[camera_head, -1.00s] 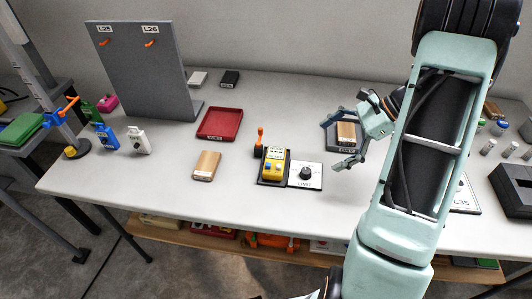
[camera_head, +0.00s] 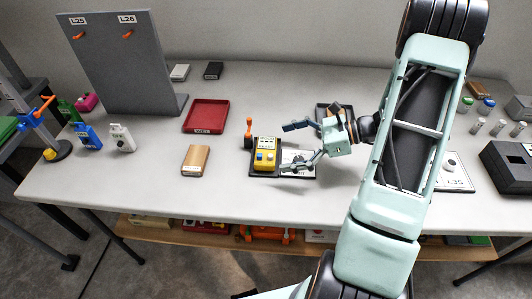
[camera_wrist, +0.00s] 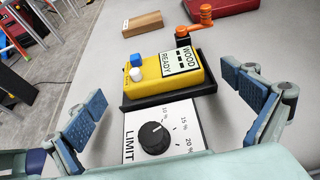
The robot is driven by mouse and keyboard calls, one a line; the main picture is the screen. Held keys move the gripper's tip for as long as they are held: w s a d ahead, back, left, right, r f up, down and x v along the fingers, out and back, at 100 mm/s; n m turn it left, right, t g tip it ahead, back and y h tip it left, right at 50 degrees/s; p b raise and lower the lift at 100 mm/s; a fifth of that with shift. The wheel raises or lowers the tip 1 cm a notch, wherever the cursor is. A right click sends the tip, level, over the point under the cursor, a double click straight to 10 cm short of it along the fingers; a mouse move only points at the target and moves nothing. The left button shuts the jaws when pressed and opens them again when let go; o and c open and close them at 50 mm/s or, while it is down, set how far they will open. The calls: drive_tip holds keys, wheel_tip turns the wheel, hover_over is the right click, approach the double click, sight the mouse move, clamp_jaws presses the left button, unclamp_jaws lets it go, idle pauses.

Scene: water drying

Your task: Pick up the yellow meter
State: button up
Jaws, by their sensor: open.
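The yellow meter (camera_head: 265,155) lies in a black holder on the table. In the wrist view the meter (camera_wrist: 165,83) shows a blue and a white button and a label reading WOOD READY. My gripper (camera_head: 290,147) is open and empty, just right of the meter, with its fingers pointing toward it. In the wrist view the gripper (camera_wrist: 168,108) has its two fingers wide apart, on either side of the dial plate, with the meter ahead of them. The white LIMIT plate (camera_wrist: 133,122) with a black dial is partly hidden by my gripper in the head view.
An orange-handled lever (camera_head: 248,127) stands beside the meter. A wooden block (camera_head: 196,159) and a red tray (camera_head: 206,115) lie to the left. A grey upright panel (camera_head: 115,60) stands at the back left. Bare table lies in front of the meter.

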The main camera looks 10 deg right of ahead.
sight(270, 150)
drive_tip(key=x, duration=0.3)
drive_tip(key=shift+w+a+f, duration=0.15)
drive_tip(key=shift+a, duration=0.2)
drive_tip(key=c, duration=1.4)
